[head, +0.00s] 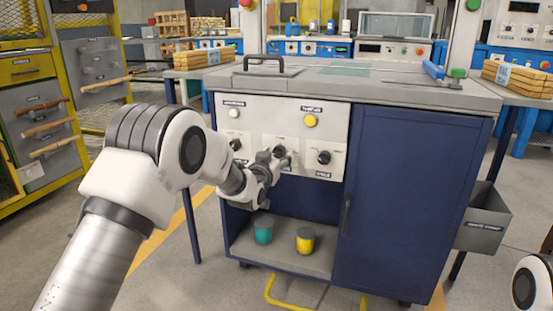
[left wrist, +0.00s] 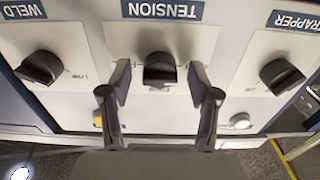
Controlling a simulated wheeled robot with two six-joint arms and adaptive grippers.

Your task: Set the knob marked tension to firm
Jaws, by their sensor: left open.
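The tension knob (left wrist: 160,70) is a black knob on a pale plate, under a blue TENSION label (left wrist: 162,10) in the left wrist view. Its pointer direction is unclear, and the small print beside it is too blurred to read. My left gripper (left wrist: 160,86) is open, with one finger on each side of the knob; I cannot tell whether they touch it. In the head view my left gripper (head: 272,160) is at the middle of the cabinet's control panel (head: 262,112) and hides much of that knob. My right gripper is out of view.
A WELD knob (left wrist: 42,68) and a strapper knob (left wrist: 282,76) flank the tension knob. A yellow button (head: 310,121) and a white button (head: 233,113) sit higher on the panel. Teal (head: 263,232) and yellow (head: 305,240) cans stand on the shelf below.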

